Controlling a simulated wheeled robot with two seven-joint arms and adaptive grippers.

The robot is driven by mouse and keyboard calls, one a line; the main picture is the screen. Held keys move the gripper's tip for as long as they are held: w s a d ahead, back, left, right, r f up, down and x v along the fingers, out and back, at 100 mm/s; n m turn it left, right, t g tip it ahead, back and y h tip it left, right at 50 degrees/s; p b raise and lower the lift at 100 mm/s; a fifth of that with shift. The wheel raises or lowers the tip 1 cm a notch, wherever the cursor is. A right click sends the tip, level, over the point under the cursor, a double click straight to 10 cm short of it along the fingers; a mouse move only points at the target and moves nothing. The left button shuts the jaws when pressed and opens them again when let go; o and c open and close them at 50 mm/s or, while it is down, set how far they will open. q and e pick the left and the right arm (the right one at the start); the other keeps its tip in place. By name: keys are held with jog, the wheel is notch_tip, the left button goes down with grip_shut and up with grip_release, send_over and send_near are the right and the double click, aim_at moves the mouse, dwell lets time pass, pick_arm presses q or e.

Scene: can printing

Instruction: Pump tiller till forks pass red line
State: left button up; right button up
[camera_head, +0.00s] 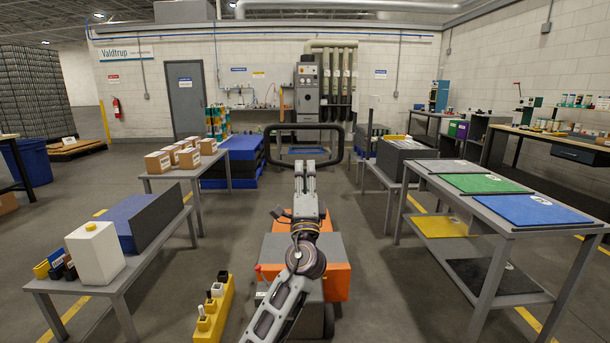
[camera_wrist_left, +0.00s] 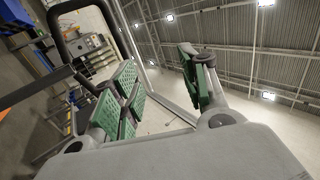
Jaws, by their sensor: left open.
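The tiller's black loop handle (camera_head: 303,126) stands upright in the middle of the head view. Below it is an orange and grey truck body (camera_head: 336,268), partly hidden by my left arm. My left gripper (camera_head: 305,165) is open, fingers pointing up, at the handle's lower bar. In the left wrist view the gripper's green-padded fingers (camera_wrist_left: 163,88) are spread apart. The forks and the red line are not visible. My right gripper is not in view.
A grey table with a white jug (camera_head: 95,252) stands at left. A table with green (camera_head: 484,184) and blue mats (camera_head: 535,210) stands at right. A yellow block with bottles (camera_head: 212,312) lies on the floor left of the truck. Floor aisles lie on both sides.

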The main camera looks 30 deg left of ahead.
pick_arm(q)
jog(key=v, duration=1.1)
dwell(0.3)
jog(key=shift+s+d+f, duration=0.1)
jog(key=shift+f, duration=0.1)
dwell(0.4)
